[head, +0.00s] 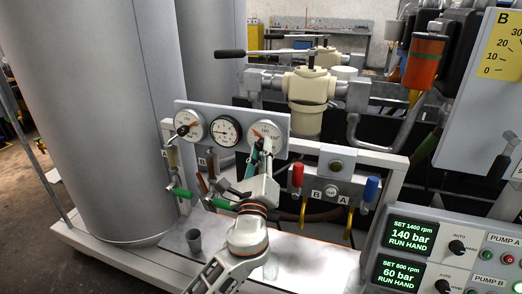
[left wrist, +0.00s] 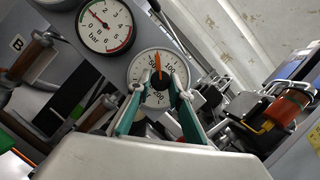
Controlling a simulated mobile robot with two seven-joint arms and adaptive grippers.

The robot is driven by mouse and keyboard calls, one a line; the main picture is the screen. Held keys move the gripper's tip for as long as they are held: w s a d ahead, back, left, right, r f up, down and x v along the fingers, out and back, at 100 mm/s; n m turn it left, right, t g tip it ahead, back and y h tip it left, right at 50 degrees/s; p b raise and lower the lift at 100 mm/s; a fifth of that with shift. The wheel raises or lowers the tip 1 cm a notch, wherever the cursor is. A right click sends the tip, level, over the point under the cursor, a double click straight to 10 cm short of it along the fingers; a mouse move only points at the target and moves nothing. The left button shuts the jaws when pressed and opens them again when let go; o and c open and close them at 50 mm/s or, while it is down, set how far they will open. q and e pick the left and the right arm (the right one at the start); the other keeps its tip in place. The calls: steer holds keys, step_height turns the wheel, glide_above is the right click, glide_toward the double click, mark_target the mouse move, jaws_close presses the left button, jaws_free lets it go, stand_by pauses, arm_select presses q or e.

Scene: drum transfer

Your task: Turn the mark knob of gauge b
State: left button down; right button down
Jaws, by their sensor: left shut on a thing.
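My left gripper (head: 261,150) is at the right-hand round gauge (head: 267,128) on the grey panel. In the left wrist view the gripper (left wrist: 161,90) has its two green fingers on either side of the dark centre knob (left wrist: 159,80) of this white gauge (left wrist: 143,67), shut on it. An orange pointer (left wrist: 158,61) on the dial points up in that view. The fingers partly hide the lower dial. Two more gauges sit to the left in the head view: a middle one (head: 223,131) and a left one (head: 190,127). I cannot read which gauge is b. My right gripper is not in view.
Green-handled levers (head: 180,192) stand below the gauge panel (head: 280,115). A valve block with a red handle (head: 297,176) and a blue handle (head: 371,189) is to the right. A large tank (head: 90,100) is at left.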

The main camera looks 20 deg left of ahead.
arm_select(q)
steer(key=shift+r+n+y, duration=0.1)
steer(key=shift+n+y, duration=0.2)
steer(key=shift+n, duration=0.2)
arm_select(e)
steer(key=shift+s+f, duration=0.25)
arm_select(q)
steer(key=c, duration=1.8)
jaws_free()
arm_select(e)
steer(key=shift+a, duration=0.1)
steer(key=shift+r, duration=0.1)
arm_select(q)
steer(key=shift+s, duration=0.15)
steer(key=v, duration=1.1)
steer(key=shift+s, duration=0.35)
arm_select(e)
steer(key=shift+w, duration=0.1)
